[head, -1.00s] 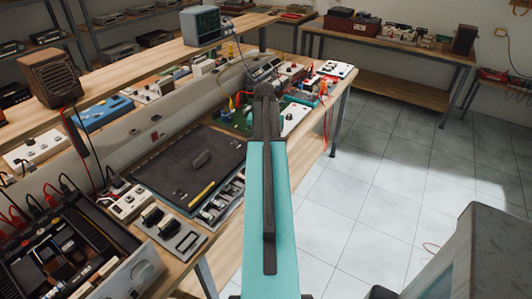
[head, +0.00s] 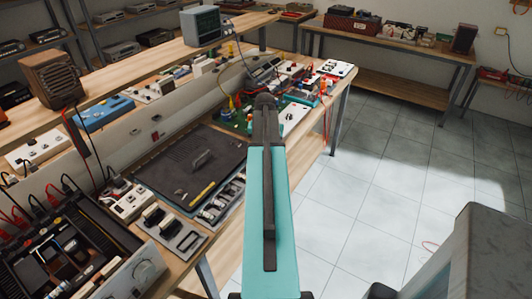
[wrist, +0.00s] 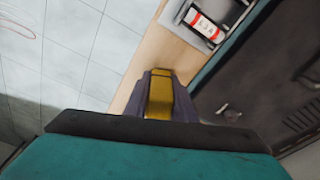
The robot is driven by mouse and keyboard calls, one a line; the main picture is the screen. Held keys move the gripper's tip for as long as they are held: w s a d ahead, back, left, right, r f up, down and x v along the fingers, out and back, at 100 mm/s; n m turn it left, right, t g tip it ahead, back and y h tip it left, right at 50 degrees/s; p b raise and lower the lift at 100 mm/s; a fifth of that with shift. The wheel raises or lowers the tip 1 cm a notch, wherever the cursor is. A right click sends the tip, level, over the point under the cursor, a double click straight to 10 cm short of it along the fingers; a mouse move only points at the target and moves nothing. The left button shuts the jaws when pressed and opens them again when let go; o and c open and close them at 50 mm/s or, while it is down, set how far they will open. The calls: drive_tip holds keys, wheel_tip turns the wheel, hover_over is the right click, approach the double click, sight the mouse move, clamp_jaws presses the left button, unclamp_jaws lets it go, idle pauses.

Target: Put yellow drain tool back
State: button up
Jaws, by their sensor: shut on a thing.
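My gripper (wrist: 158,98) is shut on a yellow thing, which looks like the yellow drain tool (wrist: 159,97). In the wrist view its flat yellow face shows between the grey-purple jaws; the rest is hidden.
A green circuit board (head: 232,118) and instruments crowd the bench's far end. An open black device (head: 65,240) stands front left.

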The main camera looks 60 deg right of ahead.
drive_tip(key=o, duration=1)
drive_tip(key=shift+f, duration=0.1)
drive_tip(key=shift+r, duration=0.25)
drive_tip(key=shift+s+a+r+b, duration=0.1)
drive_tip(key=shift+a+r+b, duration=0.2)
drive_tip(key=shift+r, duration=1.65)
drive_tip(key=shift+s+a+r+b, duration=0.15)
drive_tip(key=shift+r+b, duration=0.2)
drive_tip(key=shift+r, duration=1.6)
drive_tip(key=shift+s+a+r+b, duration=0.1)
drive_tip(key=shift+a+r+b, duration=0.2)
drive_tip(key=shift+r, duration=1.65)
